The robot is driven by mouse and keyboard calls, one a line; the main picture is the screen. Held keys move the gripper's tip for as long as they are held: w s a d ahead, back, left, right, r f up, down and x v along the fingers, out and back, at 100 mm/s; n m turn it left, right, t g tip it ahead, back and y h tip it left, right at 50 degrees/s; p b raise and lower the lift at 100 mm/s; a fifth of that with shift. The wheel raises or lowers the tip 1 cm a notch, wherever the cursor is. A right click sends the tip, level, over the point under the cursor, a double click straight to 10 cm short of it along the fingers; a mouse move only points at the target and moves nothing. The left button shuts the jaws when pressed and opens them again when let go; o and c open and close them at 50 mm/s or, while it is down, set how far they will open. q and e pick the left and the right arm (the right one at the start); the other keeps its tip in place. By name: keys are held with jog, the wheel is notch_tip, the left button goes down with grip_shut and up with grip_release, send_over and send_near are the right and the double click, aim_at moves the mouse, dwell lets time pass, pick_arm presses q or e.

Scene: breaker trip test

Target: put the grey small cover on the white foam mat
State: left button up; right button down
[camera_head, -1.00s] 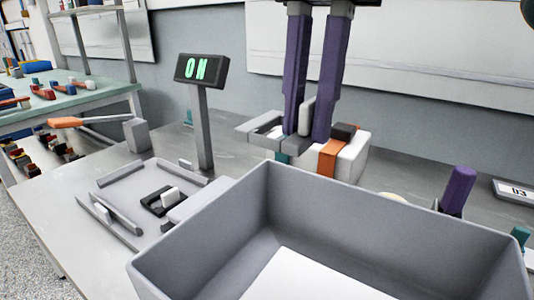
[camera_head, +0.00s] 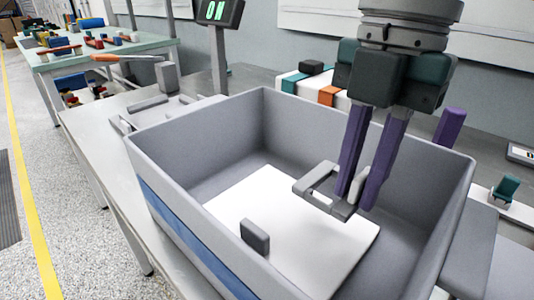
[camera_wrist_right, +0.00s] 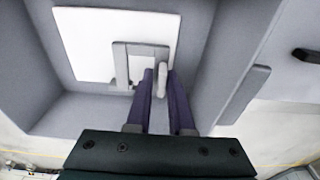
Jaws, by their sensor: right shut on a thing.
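The grey small cover (camera_head: 318,180) is a flat open frame with a raised pale tab (camera_head: 353,178). My right gripper (camera_head: 358,204) is shut on the cover by this tab, inside the grey bin. In the head view the cover overlaps the right part of the white foam mat (camera_head: 285,205) on the bin floor; whether it touches the mat I cannot tell. In the right wrist view the cover (camera_wrist_right: 122,68) lies across the lower edge of the mat (camera_wrist_right: 85,40), between it and my right gripper (camera_wrist_right: 162,78). My left gripper is out of view.
The grey bin (camera_head: 190,122) has high walls around the mat. A dark grey upright block (camera_head: 255,237) shows over the mat's near part. Behind the bin are a white unit with coloured bands (camera_head: 303,87), a purple post (camera_head: 450,127) and an ON display (camera_head: 218,12).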

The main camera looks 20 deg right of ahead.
aim_at(365, 169)
jog(key=shift+f+b, duration=0.5)
jog(key=shift+f, duration=2.7)
jog(key=shift+f, duration=0.15)
jog(key=c, duration=0.8)
grip_release()
jog(key=shift+r, duration=0.35)
jog(key=r, duration=0.3)
jog(key=d+r+p, duration=0.1)
jog(key=r, duration=0.3)
jog(key=r+p, duration=0.1)
jog(key=r, duration=0.2)
jog(key=shift+w+d+r, duration=0.15)
jog(key=shift+w+r, duration=0.1)
jog(key=shift+r, duration=0.55)
